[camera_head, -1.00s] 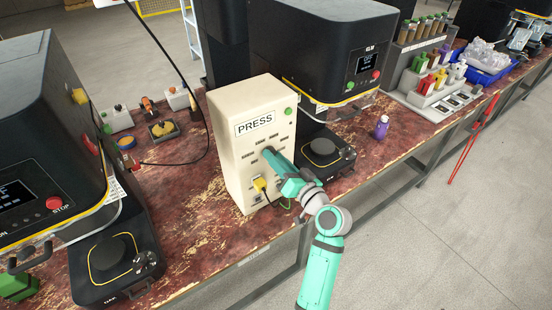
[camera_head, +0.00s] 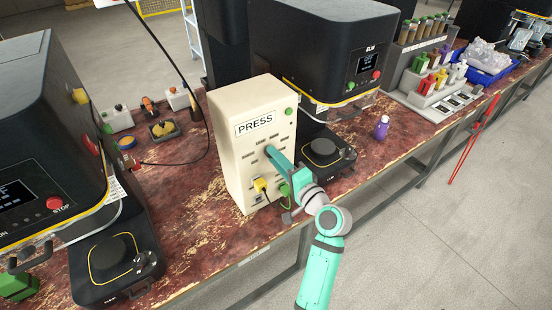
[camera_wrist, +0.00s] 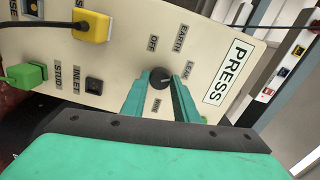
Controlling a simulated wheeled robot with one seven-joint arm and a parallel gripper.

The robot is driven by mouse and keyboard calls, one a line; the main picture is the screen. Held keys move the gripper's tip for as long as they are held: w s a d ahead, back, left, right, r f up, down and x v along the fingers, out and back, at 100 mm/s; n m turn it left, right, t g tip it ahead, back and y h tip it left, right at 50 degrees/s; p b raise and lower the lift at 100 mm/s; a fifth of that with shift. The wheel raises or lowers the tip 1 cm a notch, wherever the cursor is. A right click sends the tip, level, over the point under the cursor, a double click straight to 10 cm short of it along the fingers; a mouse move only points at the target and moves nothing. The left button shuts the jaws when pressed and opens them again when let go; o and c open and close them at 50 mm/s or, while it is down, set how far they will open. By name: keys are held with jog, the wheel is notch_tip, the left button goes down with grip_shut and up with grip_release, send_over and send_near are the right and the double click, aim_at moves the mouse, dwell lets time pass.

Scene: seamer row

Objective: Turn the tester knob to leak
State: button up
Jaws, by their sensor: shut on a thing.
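The tester is a cream box (camera_head: 236,160) marked PRESS, standing upright on the red worn bench. Its round dark knob (camera_wrist: 160,78) shows in the wrist view, with printed labels OFF, EARTH, LEAK and one more around it. A small pale mark shows on the knob, near the side facing EARTH and LEAK; its exact setting is hard to tell. My gripper (camera_wrist: 160,86) is shut on the knob, one teal finger on each side. In the head view my gripper (camera_head: 271,152) reaches the tester's front and hides the knob.
A yellow plug (camera_wrist: 92,26) and a green plug (camera_wrist: 26,75) sit in the tester's panel near my gripper, with leads hanging. Black machines (camera_head: 318,45) stand behind and to the left. A purple bottle (camera_head: 381,128) stands to the right. Floor in front is open.

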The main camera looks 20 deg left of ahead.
jog(key=shift+d+m, duration=0.1)
jog(key=shift+m, duration=0.3)
jog(key=o, duration=1.1)
jog(key=shift+c, duration=0.2)
jog(key=v, duration=1)
jog(key=shift+s+d, duration=0.25)
jog(key=shift+d, duration=0.1)
